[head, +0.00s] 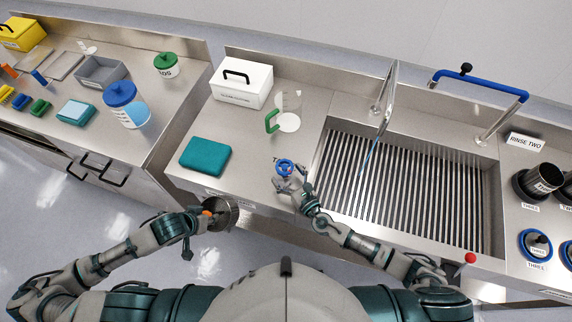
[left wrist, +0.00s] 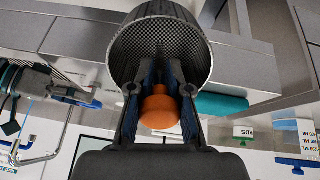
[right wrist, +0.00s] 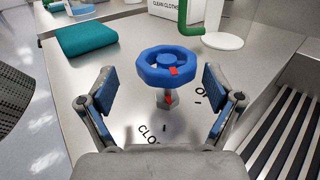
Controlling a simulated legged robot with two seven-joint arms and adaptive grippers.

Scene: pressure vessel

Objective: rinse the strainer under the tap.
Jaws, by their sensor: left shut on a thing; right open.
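The strainer (head: 224,212) is a grey mesh cup with an orange handle (left wrist: 160,108). My left gripper (head: 204,214) is shut on the handle; the cup is in front of the counter's front edge, left of the sink, and its mesh wall (left wrist: 160,38) fills the top of the left wrist view. The tap (head: 388,92) is a metal spout over the slatted sink (head: 400,190), with a thin pale blue streak below it. A blue valve wheel (head: 285,167) stands on the counter left of the sink. My right gripper (right wrist: 160,95) is open, its fingers either side of and short of the wheel (right wrist: 170,66).
A teal cloth or sponge (head: 205,156), a white box (head: 242,85) and a clear jug with a green handle (head: 288,112) stand left of the sink. A blue-railed fixture (head: 480,82) marked RINSE TWO and dark cups (head: 538,181) are at the right. A red knob (head: 470,258) is at the front edge.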

